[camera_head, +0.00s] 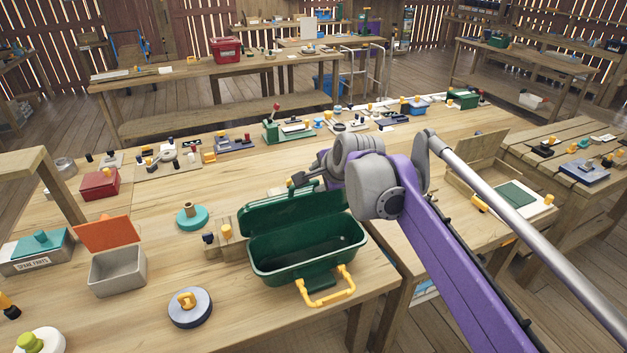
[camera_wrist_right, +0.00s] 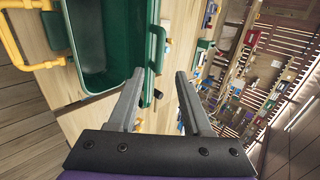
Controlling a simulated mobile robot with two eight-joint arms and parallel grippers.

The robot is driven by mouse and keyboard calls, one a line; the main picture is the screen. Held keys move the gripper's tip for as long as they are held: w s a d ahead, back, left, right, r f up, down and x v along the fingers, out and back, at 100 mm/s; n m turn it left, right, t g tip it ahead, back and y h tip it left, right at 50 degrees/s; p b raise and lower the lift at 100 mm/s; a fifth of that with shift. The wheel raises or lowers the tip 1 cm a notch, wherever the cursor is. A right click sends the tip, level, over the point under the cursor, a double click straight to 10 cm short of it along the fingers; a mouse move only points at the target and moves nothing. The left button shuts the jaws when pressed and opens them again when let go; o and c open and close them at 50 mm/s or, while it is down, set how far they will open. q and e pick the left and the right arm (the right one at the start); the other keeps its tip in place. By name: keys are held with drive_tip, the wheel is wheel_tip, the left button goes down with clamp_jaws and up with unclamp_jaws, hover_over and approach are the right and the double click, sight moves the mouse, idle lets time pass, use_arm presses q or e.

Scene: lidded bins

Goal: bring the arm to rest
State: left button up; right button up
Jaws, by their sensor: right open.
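My right arm (camera_head: 440,240), purple and grey, reaches in from the lower right of the head view. Its right gripper (camera_head: 298,180) is above the back edge of the green bin (camera_head: 300,262), partly hidden by the wrist. In the wrist view the right gripper (camera_wrist_right: 158,88) has its two grey fingers spread apart with nothing between them. The green bin (camera_wrist_right: 90,45) lies just to the left of the fingers there. The bin's lid stands raised at its back, and the inside looks empty. My left gripper is not in view.
A grey bin (camera_head: 118,272) with an open orange lid, a round grey lid (camera_head: 190,306) with a yellow knob and a teal disc (camera_head: 191,218) stand left of the green bin. A red box (camera_head: 100,184) is farther back. Several small items line the table's far edge.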

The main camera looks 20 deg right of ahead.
drive_tip(key=shift+s+r, duration=0.15)
idle(0.3)
drive_tip(key=s+a+f+n+g, duration=0.1)
drive_tip(key=s+a+f+n, duration=0.2)
drive_tip(key=s+f+n, duration=0.5)
drive_tip(key=s+a+f+n+g, duration=0.2)
drive_tip(key=s+f+n, duration=0.7)
drive_tip(key=s+f, duration=0.5)
drive_tip(key=s+a, duration=0.1)
drive_tip(key=s, duration=0.6)
drive_tip(key=shift+n+g, duration=0.3)
